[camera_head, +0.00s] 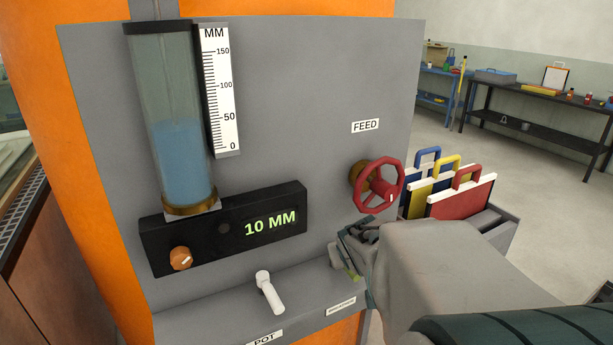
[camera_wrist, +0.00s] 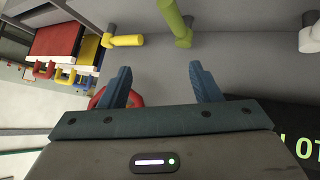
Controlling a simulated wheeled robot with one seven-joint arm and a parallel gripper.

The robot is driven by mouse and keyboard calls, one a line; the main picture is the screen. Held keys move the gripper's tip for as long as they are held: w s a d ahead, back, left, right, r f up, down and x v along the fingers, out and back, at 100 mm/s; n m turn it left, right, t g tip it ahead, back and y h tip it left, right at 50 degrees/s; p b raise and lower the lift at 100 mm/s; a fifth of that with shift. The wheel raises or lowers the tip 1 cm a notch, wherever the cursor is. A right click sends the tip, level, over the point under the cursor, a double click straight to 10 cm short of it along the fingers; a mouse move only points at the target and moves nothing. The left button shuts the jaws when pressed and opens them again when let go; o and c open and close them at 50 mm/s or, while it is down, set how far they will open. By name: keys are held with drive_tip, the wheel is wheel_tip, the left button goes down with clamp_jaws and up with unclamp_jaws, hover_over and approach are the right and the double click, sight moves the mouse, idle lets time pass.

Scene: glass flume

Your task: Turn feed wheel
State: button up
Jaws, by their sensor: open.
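The red feed wheel (camera_head: 378,185) sits on a brass hub on the grey panel, under the FEED label (camera_head: 365,126). In the wrist view only part of the red wheel (camera_wrist: 102,98) shows, behind the left finger and above the gripper body. My gripper (camera_head: 358,240) is just below the wheel in the head view, apart from it as far as I can tell. The display (camera_head: 222,228) reads 10 MM.
A glass column (camera_head: 180,125) with blue water stands left of a scale (camera_head: 221,95). A white lever (camera_head: 268,291) sticks out below; green (camera_wrist: 174,22) and yellow (camera_wrist: 124,40) handles show near the fingers. Coloured folders (camera_head: 462,195) stand right of the wheel.

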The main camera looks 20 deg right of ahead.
drive_tip(key=w+d+r+t, duration=0.2)
drive_tip(key=d, duration=0.4)
drive_tip(key=n+t+y+p, duration=0.35)
drive_tip(key=t+y, duration=0.25)
drive_tip(key=t, duration=0.2)
approach(391, 195)
drive_tip(key=w, duration=0.3)
drive_tip(key=w+p, duration=0.1)
drive_tip(key=w, duration=0.5)
drive_tip(key=shift+w+a+r+p, duration=0.15)
drive_tip(key=shift+w+a+p, duration=0.15)
drive_tip(key=shift+a+p, duration=0.05)
clamp_jaws()
